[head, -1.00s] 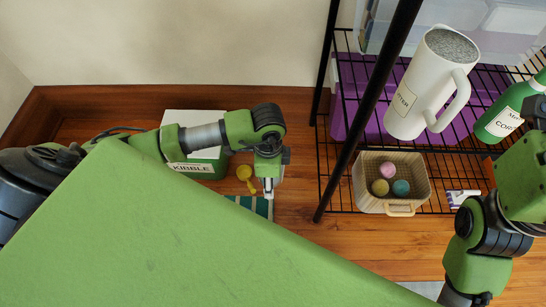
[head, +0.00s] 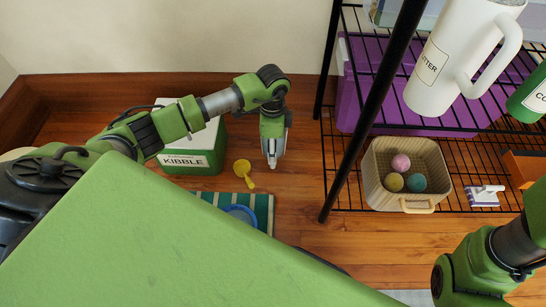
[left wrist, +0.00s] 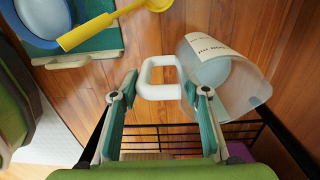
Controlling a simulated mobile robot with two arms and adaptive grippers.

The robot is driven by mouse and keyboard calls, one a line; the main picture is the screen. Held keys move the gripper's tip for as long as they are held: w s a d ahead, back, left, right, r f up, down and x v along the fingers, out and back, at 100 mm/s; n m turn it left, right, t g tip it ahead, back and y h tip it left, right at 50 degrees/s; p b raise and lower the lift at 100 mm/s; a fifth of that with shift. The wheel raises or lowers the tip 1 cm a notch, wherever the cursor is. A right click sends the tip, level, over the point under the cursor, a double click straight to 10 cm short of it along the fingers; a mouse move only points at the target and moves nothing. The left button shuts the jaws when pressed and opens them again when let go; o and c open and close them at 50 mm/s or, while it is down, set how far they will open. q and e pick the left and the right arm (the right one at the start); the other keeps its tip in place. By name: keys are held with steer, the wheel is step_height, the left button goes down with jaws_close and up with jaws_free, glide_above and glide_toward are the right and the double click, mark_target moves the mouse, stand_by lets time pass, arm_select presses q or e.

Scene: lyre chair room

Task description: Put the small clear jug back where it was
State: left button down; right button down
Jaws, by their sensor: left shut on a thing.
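The small clear jug (left wrist: 225,82) has a pale label and a white loop handle (left wrist: 158,78). In the left wrist view it lies at the right, above the wood floor. My left gripper (left wrist: 163,92) has one finger on each side of the handle loop and is shut on the jug. In the head view my left gripper (head: 273,160) points down over the floor between the kibble box and the wire shelf. I cannot make out the jug there. My right arm shows at the lower right of the head view, its gripper out of frame.
A green KIBBLE box (head: 190,158), yellow scoop (head: 243,170) and blue bowl (head: 241,214) on a striped mat (head: 264,207) are nearby. The black wire shelf (head: 330,160) holds a basket (head: 434,160) with balls, a white pitcher (head: 455,55) and a purple bin (head: 362,100).

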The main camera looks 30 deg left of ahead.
arm_select(q)
steer(key=shift+w+a+f, duration=0.1)
steer(key=shift+w+f, duration=0.15)
steer(key=shift+f, duration=0.05)
step_height(320, 180, down, 3)
steer(key=b, duration=0.4)
steer(key=shift+w+f, duration=0.1)
steer(key=shift+f, duration=0.05)
steer(key=c, duration=1.2)
jaws_free()
steer(key=shift+f, duration=0.1)
